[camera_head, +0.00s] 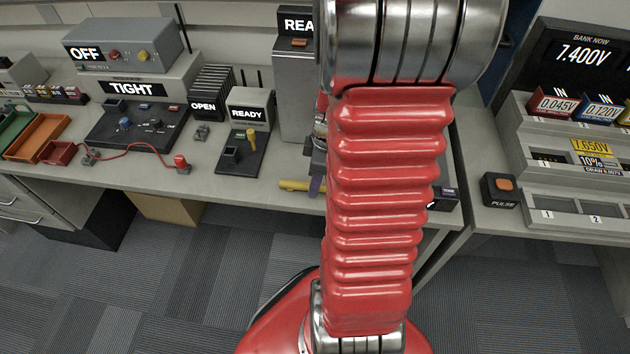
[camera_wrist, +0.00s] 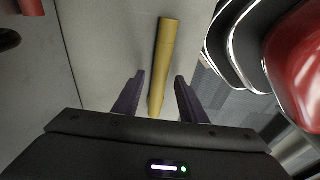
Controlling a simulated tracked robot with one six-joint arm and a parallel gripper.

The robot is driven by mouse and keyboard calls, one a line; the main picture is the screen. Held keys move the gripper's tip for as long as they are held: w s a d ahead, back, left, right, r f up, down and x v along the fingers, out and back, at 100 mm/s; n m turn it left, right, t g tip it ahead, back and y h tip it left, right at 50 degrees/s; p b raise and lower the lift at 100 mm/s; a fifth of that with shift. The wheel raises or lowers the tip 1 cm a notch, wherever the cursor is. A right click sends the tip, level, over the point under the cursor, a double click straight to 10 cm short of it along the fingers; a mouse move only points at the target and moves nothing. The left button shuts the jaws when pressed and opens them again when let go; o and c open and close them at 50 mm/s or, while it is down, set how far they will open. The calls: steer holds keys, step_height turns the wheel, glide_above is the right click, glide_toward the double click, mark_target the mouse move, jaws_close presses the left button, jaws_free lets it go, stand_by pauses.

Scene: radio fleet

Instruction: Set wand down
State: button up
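The yellow wand (camera_wrist: 165,45) lies lengthwise on the grey bench top in the wrist view. Its near end reaches between the two dark purple fingers of my gripper (camera_wrist: 160,77). Gaps show on both sides of the wand, so the gripper is open around it and not closed on it. In the head view the wand (camera_head: 296,185) shows at the bench's front edge, beside a purple finger of my gripper (camera_head: 316,187). My red arm hides the rest of the gripper there.
A black READY unit (camera_head: 241,153) with an upright yellow handle stands left of the wand. A red lead (camera_head: 130,151) lies farther left. A black PULSE box (camera_head: 499,189) sits to the right. The bench's front edge is close to the wand, with floor below.

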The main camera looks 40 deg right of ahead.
step_height(320, 180, up, 11)
steer(key=s+d, duration=0.1)
steer(key=shift+s+f, duration=0.15)
stand_by(0.8)
steer(key=a+r+m+t, duration=0.1)
steer(key=a+r, duration=0.3)
steer(key=a, duration=0.4)
steer(key=s+a+r+m+t, duration=0.1)
steer(key=a+r+m, duration=0.3)
steer(key=a, duration=0.3)
steer(key=a+r+m+t+h, duration=0.1)
steer(key=a+r, duration=0.3)
steer(key=a, duration=0.4)
steer(key=shift+s+a+r+m+t, duration=0.3)
steer(key=shift+m+t, duration=0.3)
steer(key=shift+m, duration=0.2)
steer(key=shift+w, duration=0.1)
steer(key=shift+c, duration=0.9)
